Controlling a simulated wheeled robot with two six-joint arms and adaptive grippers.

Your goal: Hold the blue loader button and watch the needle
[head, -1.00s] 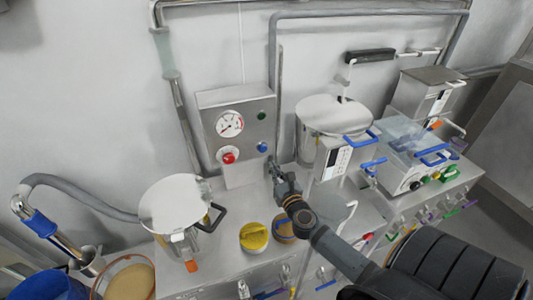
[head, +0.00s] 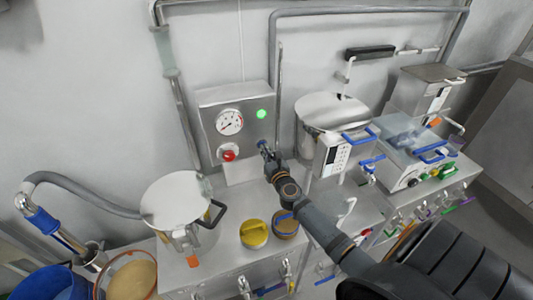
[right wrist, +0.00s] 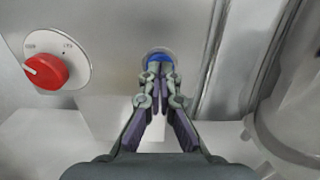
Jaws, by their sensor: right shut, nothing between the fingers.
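The grey loader panel (head: 208,115) stands against the wall with a round gauge (head: 229,122), a green lamp (head: 261,114) that is lit bright, and a red knob (head: 228,155). The gauge needle is too small to read exactly. My right gripper (head: 263,146) is shut and empty, its fingertips at the blue loader button. In the right wrist view the tips of my right gripper (right wrist: 160,72) cover the lower part of the blue button (right wrist: 158,57) and seem to touch it. The red knob (right wrist: 46,71) is to its left there. My left gripper is not in view.
A lidded steel vessel (head: 174,200) with a black handle stands at left on the bench, near a yellow cap (head: 254,233). A steel pot (head: 332,112) stands right of the panel. A grey hose (head: 85,190) runs at left.

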